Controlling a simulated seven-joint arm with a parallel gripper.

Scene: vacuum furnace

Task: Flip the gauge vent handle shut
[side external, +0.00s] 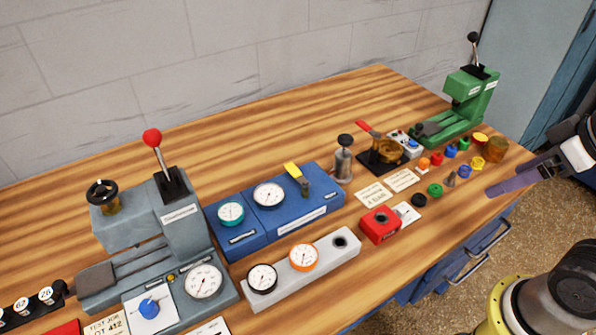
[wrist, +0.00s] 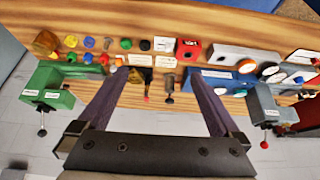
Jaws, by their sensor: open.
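The blue gauge block (side external: 275,212) stands mid-bench, with a teal-rimmed dial (side external: 231,213) and a white dial (side external: 268,195) on top. A yellow handle (side external: 293,172) is mounted at its right end and slants up to the left; I take it as the vent handle. In the wrist view the blue block (wrist: 220,76) lies beyond my right-hand finger, and the handle is too small to make out surely. My gripper (wrist: 155,76) is open and empty, its purple fingers wide apart. In the side view my gripper (side external: 490,191) is at the bench's right end, far from the handle.
A pump with a black knob (side external: 343,160) stands just right of the handle, then a red-handled brass valve (side external: 387,150). A grey press (side external: 180,215) stands left, a green press (side external: 468,100) at the far right. A grey gauge bar (side external: 318,263) lies in front.

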